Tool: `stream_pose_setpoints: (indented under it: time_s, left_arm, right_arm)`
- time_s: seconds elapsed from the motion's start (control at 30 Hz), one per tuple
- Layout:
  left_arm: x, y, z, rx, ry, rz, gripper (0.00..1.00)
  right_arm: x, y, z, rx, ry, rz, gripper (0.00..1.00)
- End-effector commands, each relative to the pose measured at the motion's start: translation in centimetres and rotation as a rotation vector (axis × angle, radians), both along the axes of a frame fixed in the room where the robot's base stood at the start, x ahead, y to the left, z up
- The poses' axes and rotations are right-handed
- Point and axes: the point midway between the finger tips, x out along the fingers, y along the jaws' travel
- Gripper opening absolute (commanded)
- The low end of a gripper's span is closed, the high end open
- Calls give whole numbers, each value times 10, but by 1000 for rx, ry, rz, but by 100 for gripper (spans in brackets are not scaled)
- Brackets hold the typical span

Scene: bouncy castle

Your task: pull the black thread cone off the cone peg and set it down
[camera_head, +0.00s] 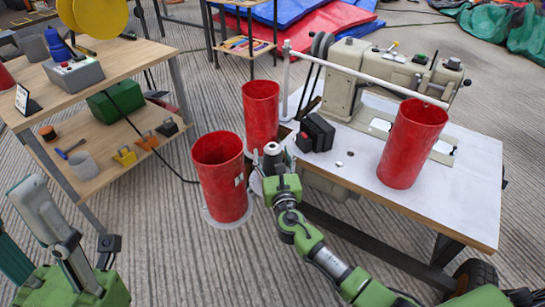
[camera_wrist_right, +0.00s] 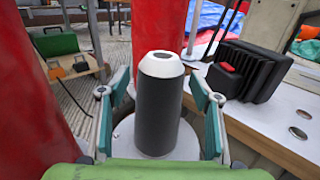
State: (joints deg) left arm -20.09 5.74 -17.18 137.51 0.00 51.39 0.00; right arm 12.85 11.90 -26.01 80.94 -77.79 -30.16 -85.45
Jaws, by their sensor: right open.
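The black thread cone (camera_wrist_right: 158,112) stands upright in the right wrist view, with a white conical top and a dark hole in it. It stands over a pale round base (camera_wrist_right: 188,146); the peg inside is hidden. My right gripper (camera_wrist_right: 160,90) is open, one teal-padded finger on each side of the cone, with visible gaps.
Red cylinders (camera_head: 220,178) (camera_head: 261,112) stand close to the cone, left and behind. Another red cylinder (camera_head: 411,143) stands on the white sewing table (camera_head: 465,195), near the sewing machine (camera_head: 385,75). A black box with a red button (camera_wrist_right: 245,70) is right of the cone.

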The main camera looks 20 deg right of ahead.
Motion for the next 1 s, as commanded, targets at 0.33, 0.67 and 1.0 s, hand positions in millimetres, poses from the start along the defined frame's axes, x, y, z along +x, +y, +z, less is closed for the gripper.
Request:
stream_pose_setpoints:
  time_s: [0.33, 0.67, 1.0]
  left_arm:
    - [-1, 0, 0, -1, -4, 0, 40]
    - [0, 0, 1, 0, 1, 1, 40]
    - [11, -3, 0, 15, 48, 4, 40]
  right_arm:
    - [1, 0, 0, 0, 0, 0, 40]
    - [1, 0, 2, 0, -2, 0, 9]
    - [1, 0, 4, 0, -2, 0, 9]
